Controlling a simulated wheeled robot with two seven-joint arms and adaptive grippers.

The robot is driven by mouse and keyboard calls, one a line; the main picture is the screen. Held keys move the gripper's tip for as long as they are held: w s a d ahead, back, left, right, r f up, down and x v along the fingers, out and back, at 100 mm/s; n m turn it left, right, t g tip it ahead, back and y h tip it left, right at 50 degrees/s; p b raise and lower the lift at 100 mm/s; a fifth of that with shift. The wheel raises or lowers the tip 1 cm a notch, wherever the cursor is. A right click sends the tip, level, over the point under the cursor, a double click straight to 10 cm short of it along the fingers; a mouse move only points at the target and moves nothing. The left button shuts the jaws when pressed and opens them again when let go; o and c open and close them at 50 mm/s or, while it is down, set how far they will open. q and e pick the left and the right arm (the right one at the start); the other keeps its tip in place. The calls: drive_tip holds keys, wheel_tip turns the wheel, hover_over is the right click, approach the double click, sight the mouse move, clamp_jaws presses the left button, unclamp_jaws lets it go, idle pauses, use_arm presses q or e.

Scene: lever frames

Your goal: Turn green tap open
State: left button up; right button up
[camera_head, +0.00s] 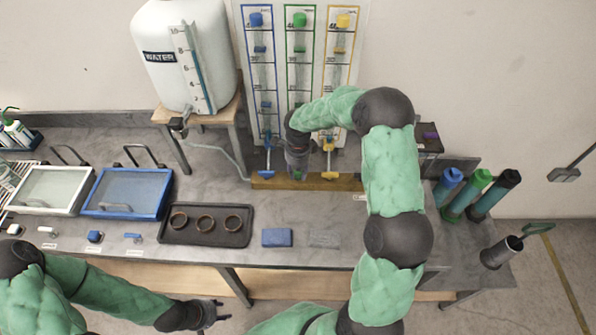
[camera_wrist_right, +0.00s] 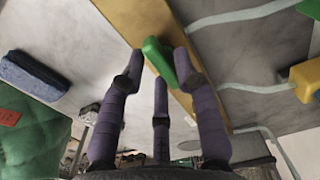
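The green tap handle (camera_wrist_right: 160,60) is a small green bar in front of a wooden beam in the right wrist view. In the head view most of it is hidden behind my right gripper (camera_head: 297,165), and only a bit of green shows. The three dark fingers of my right gripper (camera_wrist_right: 158,72) are spread, with their tips around or just short of the green handle. Contact cannot be told. The green column (camera_head: 299,60) stands on the wall panel above. My left gripper (camera_head: 210,314) is low in front of the table, empty, with its fingers seemingly apart.
A blue tap (camera_head: 267,160) and a yellow tap (camera_head: 329,160) flank the green one closely on the wooden beam (camera_head: 345,183). A white water tank (camera_head: 185,60) stands back left. A black tray with rings (camera_head: 205,238) and a blue block (camera_head: 277,238) lie in front.

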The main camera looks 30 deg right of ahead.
clamp_jaws()
drive_tip(key=shift+n, duration=0.3)
drive_tip(key=n+b, duration=0.1)
drive_tip(key=n, duration=0.2)
drive_tip(key=shift+d, duration=0.1)
drive_tip(key=n, duration=0.3)
drive_tip(key=shift+b, duration=0.3)
drive_tip(key=n, duration=0.3)
drive_tip(key=shift+d+n, duration=0.15)
drive_tip(key=shift+n, duration=0.25)
drive_tip(key=n, duration=0.3)
drive_tip(key=shift+n, duration=0.3)
drive_tip(key=shift+w+d+n, duration=0.1)
drive_tip(key=shift+n, duration=1.8)
